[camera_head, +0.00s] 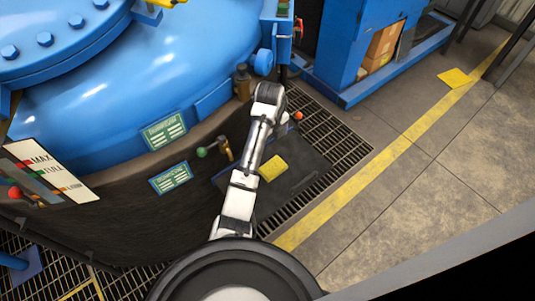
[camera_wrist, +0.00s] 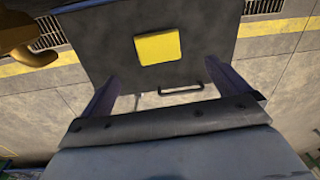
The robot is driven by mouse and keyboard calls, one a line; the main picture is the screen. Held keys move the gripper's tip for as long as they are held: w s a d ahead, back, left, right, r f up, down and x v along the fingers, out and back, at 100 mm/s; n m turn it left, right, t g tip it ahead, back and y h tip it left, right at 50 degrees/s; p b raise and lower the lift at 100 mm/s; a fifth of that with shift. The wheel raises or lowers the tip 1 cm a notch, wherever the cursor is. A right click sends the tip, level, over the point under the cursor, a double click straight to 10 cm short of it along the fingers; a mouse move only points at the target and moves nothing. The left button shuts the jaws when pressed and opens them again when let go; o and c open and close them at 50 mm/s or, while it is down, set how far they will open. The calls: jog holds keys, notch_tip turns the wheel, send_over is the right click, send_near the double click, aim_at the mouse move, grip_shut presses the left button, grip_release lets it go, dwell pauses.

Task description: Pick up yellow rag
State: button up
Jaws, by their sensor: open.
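A flat yellow rag (camera_head: 272,167) lies on a dark plate (camera_head: 297,182) beside the blue furnace. A similar flat yellow piece (camera_head: 454,77) lies on the floor at the upper right, by the yellow line. In the wrist view, a yellow rag (camera_wrist: 158,47) lies on a dark plate (camera_wrist: 110,45), beyond my gripper (camera_wrist: 163,85). My gripper is open and empty, its two fingers spread apart below the rag in the picture, not touching it. In the head view my arm reaches up past the rag's left side, and I cannot make out the fingers.
The blue furnace (camera_head: 150,85) fills the left. Small valves with a green knob (camera_head: 202,152) and a red knob (camera_head: 298,115) stand close to my arm. Floor grating (camera_head: 338,135) surrounds the plate. A handle (camera_wrist: 181,91) lies at the plate's near edge. Open floor is right.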

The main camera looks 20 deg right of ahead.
jog(key=shift+m+g, duration=0.3)
jog(key=shift+m, duration=0.1)
jog(key=f+b, duration=0.2)
jog(key=s+f+b, duration=0.1)
jog(key=f, duration=0.1)
jog(key=f+b, duration=0.2)
jog(key=f, duration=0.1)
jog(key=shift+s+d+b, duration=0.15)
jog(key=shift+d+b, duration=0.15)
jog(key=shift+f+p, duration=1.1)
jog(key=shift+f, duration=2.6)
jog(key=shift+c, duration=0.4)
jog(key=c, duration=0.6)
jog(key=shift+c, duration=0.2)
jog(key=shift+r, duration=0.1)
